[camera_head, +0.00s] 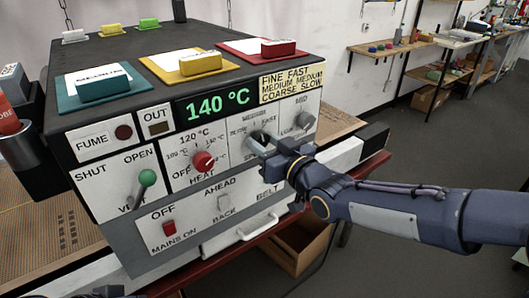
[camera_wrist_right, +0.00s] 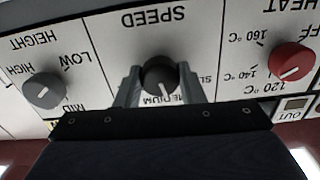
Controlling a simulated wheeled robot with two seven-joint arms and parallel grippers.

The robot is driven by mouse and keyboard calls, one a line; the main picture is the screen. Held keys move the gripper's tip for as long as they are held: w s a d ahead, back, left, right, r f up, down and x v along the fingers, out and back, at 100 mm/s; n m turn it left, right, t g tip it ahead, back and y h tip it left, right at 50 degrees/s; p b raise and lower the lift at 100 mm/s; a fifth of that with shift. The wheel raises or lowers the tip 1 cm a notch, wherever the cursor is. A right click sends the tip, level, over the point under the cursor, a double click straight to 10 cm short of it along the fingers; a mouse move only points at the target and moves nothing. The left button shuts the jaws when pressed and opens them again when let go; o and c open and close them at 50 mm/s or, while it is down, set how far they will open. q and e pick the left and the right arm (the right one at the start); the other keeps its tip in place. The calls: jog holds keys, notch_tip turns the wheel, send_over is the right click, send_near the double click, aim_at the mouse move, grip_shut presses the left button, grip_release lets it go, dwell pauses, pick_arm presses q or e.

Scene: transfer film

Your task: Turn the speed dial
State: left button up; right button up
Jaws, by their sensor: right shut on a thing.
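The dark speed dial (camera_head: 258,136) is on the front panel of the grey machine, between the red heat dial (camera_head: 203,161) and the grey height dial (camera_head: 305,120). In the right wrist view the panel is upside down; the speed dial (camera_wrist_right: 160,74) sits between the two fingers of my right gripper (camera_wrist_right: 159,84), which is shut on it. Its white pointer line faces the MEDIUM label. In the head view my right gripper (camera_head: 270,150) reaches the dial from the right and hides part of the speed labels. My left gripper's fingers do not show.
The display (camera_head: 216,103) reads 140 °C. A sign (camera_head: 291,83) pairs fine with fast, medium with medium, coarse with slow. A green vent lever (camera_head: 147,177), a belt switch (camera_head: 224,203) and a red mains switch (camera_head: 169,228) are close by. Colored trays with blocks lie on top.

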jog(key=n+b, duration=0.4)
jog(key=b, duration=0.1)
jog(key=n+b, duration=0.2)
jog(key=b, duration=0.1)
jog(key=shift+f, duration=0.25)
jog(key=shift+r+n+b, duration=0.25)
jog(key=shift+n+b, duration=1.05)
jog(key=shift+n, duration=0.5)
jog(key=o, duration=1)
